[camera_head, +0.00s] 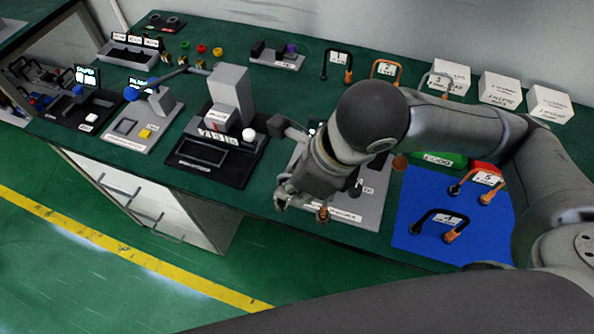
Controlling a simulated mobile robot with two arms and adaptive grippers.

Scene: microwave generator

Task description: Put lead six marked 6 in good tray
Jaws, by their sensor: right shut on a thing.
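My right gripper (303,198) reaches down over the grey test fixture (368,205) near the table's front edge. It is shut on what looks like a lead, of which only an orange-brown plug end (322,213) shows below the fingers. Its body and any number are hidden by the hand. The green good tray (440,158) is partly hidden behind my right arm, to the right of the gripper. Its label faces me. I see no readable 6 on any lead. My left gripper is not in view.
A red tray (487,168) adjoins the good tray. Lead five (480,186) and a black lead (447,223) lie on the blue mat (415,240). More leads (385,70) and white boxes (499,91) line the back. Stations (215,145) with levers stand left of the gripper.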

